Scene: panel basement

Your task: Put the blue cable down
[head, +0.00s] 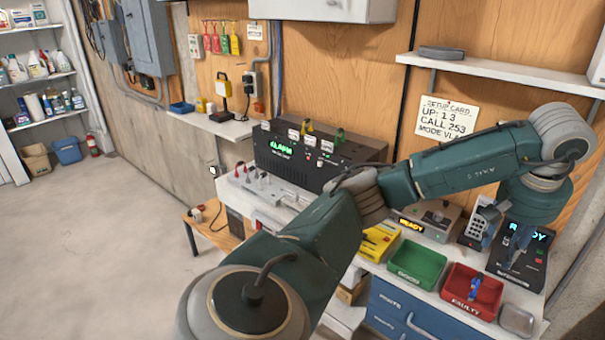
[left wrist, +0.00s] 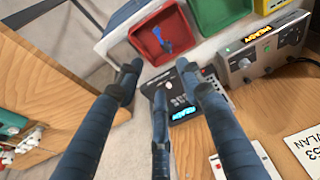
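A short blue cable (head: 474,287) lies inside the red bin (head: 458,305) marked FAULTY on the bench. The blue cable (left wrist: 162,39) also shows in the red bin (left wrist: 139,39) at the top of the left wrist view. My right gripper is in neither view.
A green bin (head: 416,264) marked GOOD stands left of the red bin. A grey box with an orange READY display (head: 427,219) sits behind them. A small metallic dish (head: 516,320) is at the bench's right front. A wall shelf (head: 500,74) is above my arm.

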